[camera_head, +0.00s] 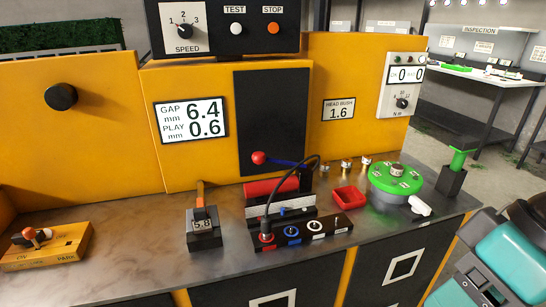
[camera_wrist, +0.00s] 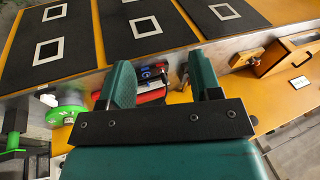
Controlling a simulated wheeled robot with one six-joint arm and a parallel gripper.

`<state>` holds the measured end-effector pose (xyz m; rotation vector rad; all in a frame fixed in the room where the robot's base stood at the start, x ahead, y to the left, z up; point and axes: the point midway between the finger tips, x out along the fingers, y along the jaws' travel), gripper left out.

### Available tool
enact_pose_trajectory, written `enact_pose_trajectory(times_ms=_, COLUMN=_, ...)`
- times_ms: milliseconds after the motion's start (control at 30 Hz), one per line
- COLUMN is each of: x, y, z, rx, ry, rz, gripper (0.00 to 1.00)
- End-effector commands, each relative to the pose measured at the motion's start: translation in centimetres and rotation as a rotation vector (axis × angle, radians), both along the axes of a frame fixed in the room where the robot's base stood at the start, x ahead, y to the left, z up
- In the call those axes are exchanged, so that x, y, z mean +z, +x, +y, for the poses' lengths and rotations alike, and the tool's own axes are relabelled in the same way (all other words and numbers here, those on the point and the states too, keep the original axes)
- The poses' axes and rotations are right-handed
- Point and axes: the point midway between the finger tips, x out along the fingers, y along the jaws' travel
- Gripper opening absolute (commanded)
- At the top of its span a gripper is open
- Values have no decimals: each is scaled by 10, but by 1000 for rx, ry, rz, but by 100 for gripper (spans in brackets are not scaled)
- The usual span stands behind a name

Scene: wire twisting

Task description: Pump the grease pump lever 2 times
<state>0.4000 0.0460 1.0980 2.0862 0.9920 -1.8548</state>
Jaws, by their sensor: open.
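The grease pump sits on the bench with a red cylinder (camera_head: 272,188) and a thin dark hose (camera_head: 296,178) arching to a black block with coloured ports. Its lever (camera_head: 286,162) appears as a blue bar ending in a red ball knob (camera_head: 258,157), in front of the dark panel. In the wrist view, red and blue pump parts show between my fingers, small and partly hidden. My gripper (camera_wrist: 160,76) is open and empty, apart from the pump, with its two teal fingers spread. In the head view, teal parts of my arm show at the lower right.
A green round turntable (camera_head: 396,178), a red tray (camera_head: 348,199) and a green-topped post (camera_head: 457,161) stand right of the pump. A black gauge block (camera_head: 203,229) reading 5.8 stands left. A yellow box (camera_head: 47,246) is at far left. Bare bench lies between them.

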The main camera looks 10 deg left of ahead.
Motion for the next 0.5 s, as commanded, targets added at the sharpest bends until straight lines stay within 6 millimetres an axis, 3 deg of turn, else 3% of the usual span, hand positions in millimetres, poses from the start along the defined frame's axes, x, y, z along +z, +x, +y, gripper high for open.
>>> enact_pose_trajectory(times_ms=67, x=0, y=0, z=0, rx=0, ry=0, rz=0, gripper=53)
enact_pose_trajectory(times_ms=300, x=0, y=0, z=0, rx=0, ry=0, rz=0, gripper=0)
enact_pose_trajectory(times_ms=500, x=0, y=0, z=0, rx=0, ry=0, rz=0, gripper=0)
